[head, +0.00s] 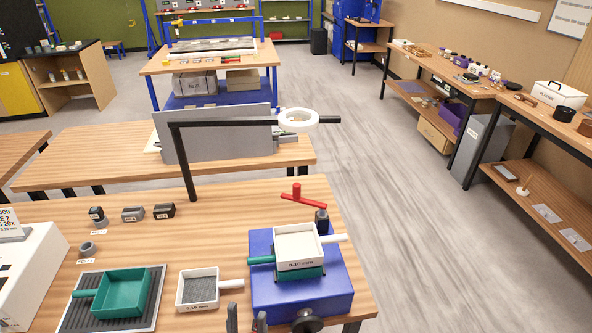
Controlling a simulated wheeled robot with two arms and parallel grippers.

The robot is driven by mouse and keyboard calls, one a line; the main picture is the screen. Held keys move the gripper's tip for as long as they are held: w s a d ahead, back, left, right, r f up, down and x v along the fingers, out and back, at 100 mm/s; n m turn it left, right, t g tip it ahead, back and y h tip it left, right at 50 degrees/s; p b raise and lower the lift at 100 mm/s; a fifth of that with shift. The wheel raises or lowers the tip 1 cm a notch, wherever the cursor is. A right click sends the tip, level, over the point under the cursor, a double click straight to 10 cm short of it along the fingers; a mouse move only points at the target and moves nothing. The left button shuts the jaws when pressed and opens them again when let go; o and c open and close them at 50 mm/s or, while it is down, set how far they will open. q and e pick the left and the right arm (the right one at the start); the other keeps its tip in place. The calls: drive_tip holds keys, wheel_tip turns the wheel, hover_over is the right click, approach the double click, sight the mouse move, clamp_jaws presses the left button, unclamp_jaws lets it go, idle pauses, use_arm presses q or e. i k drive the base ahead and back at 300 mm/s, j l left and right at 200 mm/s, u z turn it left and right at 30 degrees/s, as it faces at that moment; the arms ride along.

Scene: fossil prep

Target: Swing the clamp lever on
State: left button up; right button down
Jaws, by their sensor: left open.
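The clamp lever (310,201) is a red bar with an upright red knob. Its right end meets the top of a black post (322,222) on the blue shaker base (330,290). The bar points back and left from the post, behind the sieve stack rather than over it. The white sieve (296,245) sits on a green sieve (262,260) on the base. My left gripper (247,319) shows as two dark fingertips at the bottom edge. It is open and empty, in front of and left of the base. My right gripper is out of view.
A white sieve (198,303) lies left of the base, and a green pan (122,308) rests on a ribbed mat (157,275). A black lamp arm (184,160) with a white ring (298,122) stands behind. A dark handwheel (306,323) is on the base's front.

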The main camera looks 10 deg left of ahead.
sight(296, 196)
drive_tip(key=i+l+u, duration=0.2)
drive_tip(key=l+u, duration=0.2)
drive_tip(key=l, duration=0.2)
drive_tip(key=i+l+u, duration=0.1)
drive_tip(key=l+u, duration=0.25)
drive_tip(key=l, duration=0.3)
drive_tip(key=l+u, duration=0.4)
drive_tip(key=l, duration=0.3)
drive_tip(key=i+l+u, duration=0.25)
drive_tip(key=l+u, duration=0.3)
drive_tip(key=l, duration=0.15)
drive_tip(key=l+u, duration=0.25)
drive_tip(key=l, duration=0.2)
